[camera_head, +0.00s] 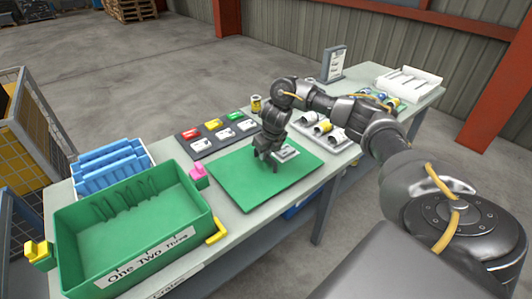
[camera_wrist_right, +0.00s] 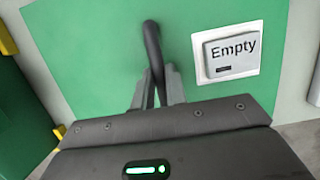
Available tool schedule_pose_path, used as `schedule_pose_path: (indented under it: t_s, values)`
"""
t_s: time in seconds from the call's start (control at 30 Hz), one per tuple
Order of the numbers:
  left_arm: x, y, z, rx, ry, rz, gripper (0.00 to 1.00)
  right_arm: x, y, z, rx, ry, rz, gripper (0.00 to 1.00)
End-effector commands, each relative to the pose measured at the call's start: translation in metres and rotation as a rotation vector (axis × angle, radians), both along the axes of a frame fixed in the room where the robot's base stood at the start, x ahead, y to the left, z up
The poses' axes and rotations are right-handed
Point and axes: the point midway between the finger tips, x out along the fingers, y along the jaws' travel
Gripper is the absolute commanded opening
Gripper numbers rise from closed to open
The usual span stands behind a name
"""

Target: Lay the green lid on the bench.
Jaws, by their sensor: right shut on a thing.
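The green lid (camera_head: 236,178) is a flat green panel at the middle of the bench (camera_head: 225,225), right of the green crate. It lies flat at or very near the bench top; I cannot tell if a small gap remains. My right gripper (camera_head: 268,156) is over the lid, its fingers shut on the lid's dark handle. In the right wrist view the fingertips (camera_wrist_right: 157,90) close around this dark bar, with the green lid (camera_wrist_right: 105,50) behind. A white "Empty" plate (camera_wrist_right: 232,50) sits on the lid's face. My left gripper is not in view.
The open green crate (camera_head: 85,217), with yellow and pink clips, stands at the left. Blue racks (camera_head: 110,165) are behind it. A dark tray of coloured blocks (camera_head: 187,147) lies behind the lid. White trays with parts (camera_head: 410,82) and a sign stand (camera_head: 333,64) are farther right.

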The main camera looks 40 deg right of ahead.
Motion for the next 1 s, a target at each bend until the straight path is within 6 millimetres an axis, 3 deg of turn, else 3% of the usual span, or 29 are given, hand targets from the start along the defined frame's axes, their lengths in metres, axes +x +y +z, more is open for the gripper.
schedule_pose_path:
  t_s: [1.0]
  values:
    - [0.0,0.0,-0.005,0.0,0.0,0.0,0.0,0.0,0.0,-0.01,0.001,-0.001,0.0,0.0]
